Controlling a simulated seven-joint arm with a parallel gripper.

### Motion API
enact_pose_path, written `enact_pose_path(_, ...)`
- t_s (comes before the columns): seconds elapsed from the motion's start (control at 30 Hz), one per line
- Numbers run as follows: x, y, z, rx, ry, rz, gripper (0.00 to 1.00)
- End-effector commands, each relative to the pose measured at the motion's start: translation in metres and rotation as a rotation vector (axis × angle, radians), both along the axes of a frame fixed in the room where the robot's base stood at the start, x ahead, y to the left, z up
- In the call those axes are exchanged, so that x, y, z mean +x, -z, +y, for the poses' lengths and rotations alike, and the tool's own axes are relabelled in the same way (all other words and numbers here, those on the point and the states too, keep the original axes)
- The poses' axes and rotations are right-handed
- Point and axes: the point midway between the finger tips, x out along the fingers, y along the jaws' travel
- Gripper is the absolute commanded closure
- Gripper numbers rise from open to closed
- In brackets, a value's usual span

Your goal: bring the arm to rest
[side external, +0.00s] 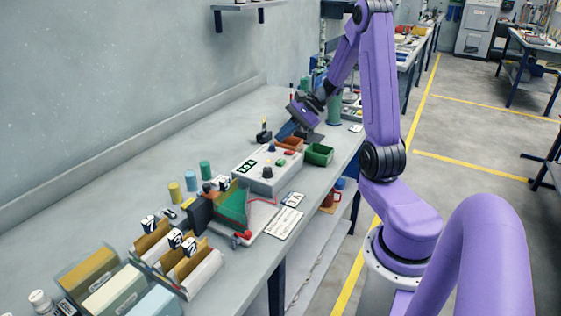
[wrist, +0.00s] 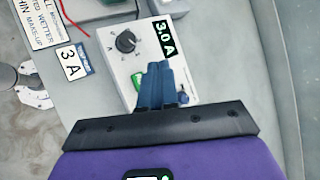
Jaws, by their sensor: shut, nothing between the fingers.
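My purple arm reaches over the bench. My gripper (side external: 286,131) is near the far part of the bench in the side external view, above the surface. In the wrist view its blue fingers (wrist: 160,68) are together, with nothing visible between them. Beyond the fingers, the wrist view shows a white control box (wrist: 118,66) with a black dial and a green "3.0 A" display. The fingers hide part of its face. The same box (side external: 251,180) stands nearer the camera in the side external view, apart from the gripper.
A green bin (side external: 319,154) and an orange bin (side external: 290,143) stand close to the gripper. Racks with cards (side external: 190,265) and several coloured cylinders are nearer the camera. A "3 A" card (wrist: 72,62) lies beside the box. The bench along the wall is mostly clear.

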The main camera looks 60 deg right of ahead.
Motion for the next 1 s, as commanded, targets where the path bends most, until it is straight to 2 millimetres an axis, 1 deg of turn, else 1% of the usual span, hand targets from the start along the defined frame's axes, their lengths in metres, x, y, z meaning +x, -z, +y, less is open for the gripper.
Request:
enact_pose_path(0.3,0.000,0.000,0.001,-0.001,-0.004,0.000,1.00)
enact_pose_path(0.37,0.001,0.000,0.006,-0.006,-0.024,0.002,1.00)
enact_pose_path(0.43,0.002,-0.002,0.018,-0.018,-0.075,0.005,1.00)
enact_pose_path(0.47,0.002,-0.002,0.026,-0.027,-0.108,0.007,1.00)
enact_pose_path(0.57,0.000,-0.005,0.059,-0.065,-0.255,0.014,1.00)
enact_pose_path(0.6,-0.002,-0.006,0.075,-0.084,-0.326,0.017,1.00)
enact_pose_path(0.67,-0.007,-0.008,0.098,-0.116,-0.436,0.020,1.00)
enact_pose_path(0.7,-0.012,-0.009,0.112,-0.136,-0.508,0.021,1.00)
enact_pose_path(0.8,-0.025,-0.011,0.145,-0.191,-0.685,0.019,1.00)
enact_pose_path(0.87,-0.035,-0.012,0.163,-0.224,-0.791,0.015,1.00)
enact_pose_path(0.9,-0.042,-0.013,0.174,-0.247,-0.861,0.012,1.00)
enact_pose_path(1.0,-0.061,-0.015,0.199,-0.306,-1.034,-0.003,1.00)
